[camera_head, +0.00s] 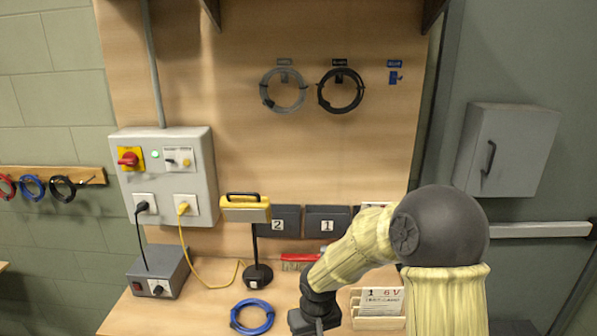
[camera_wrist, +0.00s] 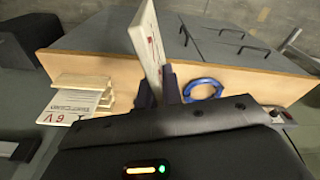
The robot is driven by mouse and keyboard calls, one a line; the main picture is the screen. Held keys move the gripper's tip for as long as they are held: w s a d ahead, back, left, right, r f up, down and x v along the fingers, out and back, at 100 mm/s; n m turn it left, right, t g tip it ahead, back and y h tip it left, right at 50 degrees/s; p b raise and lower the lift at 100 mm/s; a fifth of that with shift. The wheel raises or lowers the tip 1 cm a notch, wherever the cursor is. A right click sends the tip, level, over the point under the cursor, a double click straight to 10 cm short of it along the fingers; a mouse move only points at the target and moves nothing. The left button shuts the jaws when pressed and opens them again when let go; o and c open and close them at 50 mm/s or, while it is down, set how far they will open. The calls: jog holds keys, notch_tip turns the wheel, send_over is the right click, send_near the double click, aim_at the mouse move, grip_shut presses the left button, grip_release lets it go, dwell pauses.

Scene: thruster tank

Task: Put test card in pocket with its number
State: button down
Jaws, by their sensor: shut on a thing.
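My gripper (camera_wrist: 158,88) is shut on a thin white test card (camera_wrist: 148,42) with red print. The card is nearly edge-on in the wrist view and its number cannot be read. In the head view my gripper (camera_head: 314,322) is low over the bench, its fingers and card out of sight. Two dark wall pockets stand side by side: pocket 2 (camera_head: 264,221) on the left, pocket 1 (camera_head: 345,221) on its right. Another label shows partly behind my arm. A wooden card rack (camera_head: 364,324) holds a card reading "1 6V" (camera_head: 381,302); the rack (camera_wrist: 75,79) also shows in the wrist view.
A yellow lamp (camera_head: 246,209) on a black stand is left of the pockets. A red brush (camera_head: 298,262) lies below them. A blue cable coil (camera_head: 251,316) lies on the bench (camera_head: 205,305). A grey power box (camera_head: 160,274) and a yellow cable are at left.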

jog(key=w+d+f+m, duration=0.1)
jog(key=d+f, duration=0.5)
jog(key=f, duration=0.3)
jog(key=d+f+m, duration=0.2)
jog(key=d+f, duration=0.4)
jog(key=f, duration=0.4)
jog(key=shift+w+m, duration=0.3)
jog(key=shift+w, duration=0.1)
jog(key=shift+d, duration=0.1)
